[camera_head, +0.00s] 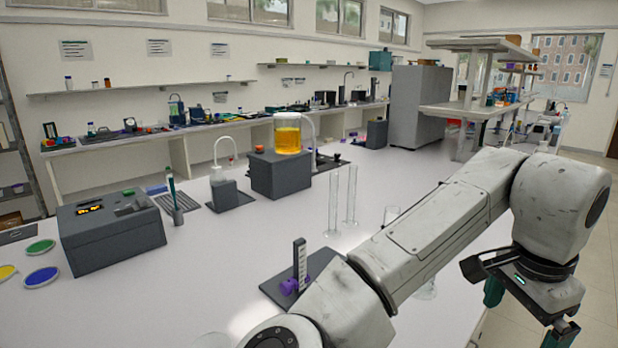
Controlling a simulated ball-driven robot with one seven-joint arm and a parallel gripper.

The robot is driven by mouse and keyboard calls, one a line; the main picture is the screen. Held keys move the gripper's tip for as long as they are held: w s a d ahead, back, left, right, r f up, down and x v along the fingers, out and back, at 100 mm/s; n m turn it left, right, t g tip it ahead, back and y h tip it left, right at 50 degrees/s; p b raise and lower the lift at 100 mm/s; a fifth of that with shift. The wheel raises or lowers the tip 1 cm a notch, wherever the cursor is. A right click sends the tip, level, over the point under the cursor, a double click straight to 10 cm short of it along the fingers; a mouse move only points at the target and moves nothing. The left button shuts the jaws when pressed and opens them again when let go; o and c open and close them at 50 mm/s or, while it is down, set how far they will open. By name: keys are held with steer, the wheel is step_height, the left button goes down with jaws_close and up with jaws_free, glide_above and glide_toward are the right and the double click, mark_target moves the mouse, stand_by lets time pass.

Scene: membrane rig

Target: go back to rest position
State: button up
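My gripper (531,313) is at the lower right, at the end of my pale grey arm. It points down beside the right edge of the white bench (250,245). Its two dark fingers with teal tips are spread apart, and I see nothing between them. The lower finger is partly cut off by the picture's bottom edge. My arm hides part of the bench and some glassware behind it.
On the bench stand a dark device box (112,240), a jar of amber liquid (288,135) on a grey block (280,174), tall glass cylinders (351,195) and a small stand with a purple knob (290,286). Open floor (560,270) lies right of the bench.

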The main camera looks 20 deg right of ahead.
steer(key=d+f+n+t+h, duration=0.1)
steer(key=d+f+n+h, duration=0.3)
steer(key=d, duration=0.3)
step_height(320, 180, down, 8)
steer(key=w+a+n+t+h, duration=0.1)
steer(key=a+n+t, duration=0.1)
steer(key=n, duration=0.5)
steer(key=s+a+f+n+g+y, duration=0.1)
steer(key=s+a+f+n+y, duration=0.2)
steer(key=s+a+f, duration=0.4)
steer(key=s+a+f+n+g+y, duration=0.1)
steer(key=s+a+f+n+y, duration=0.2)
steer(key=s+a+f+n, duration=0.2)
steer(key=s+a+f, duration=0.3)
steer(key=a+f, duration=0.4)
steer(key=f, duration=0.2)
steer(key=shift+n+y, duration=0.3)
steer(key=shift+n, duration=0.1)
steer(key=shift+f, duration=0.1)
